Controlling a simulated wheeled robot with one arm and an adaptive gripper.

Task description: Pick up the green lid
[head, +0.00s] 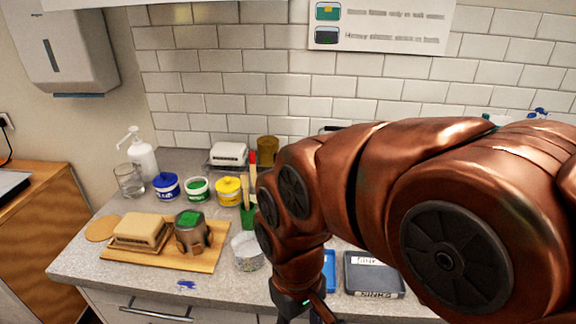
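Another flat green piece (189,217) sits on top of a grey-brown pot (191,237) on the wooden board. I cannot tell which green piece is the lid. My gripper (302,308) is at the bottom edge, right of the board and both green pieces. Its fingers are mostly cut off by the frame, so its opening is hidden.
The wooden board (212,258) also holds a beige block-like dish (140,231). A clear container (247,251) stands between board and arm. A glass (129,181) and a pump bottle (142,156) stand back left. Labelled trays (373,274) lie right. My arm hides much of the right.

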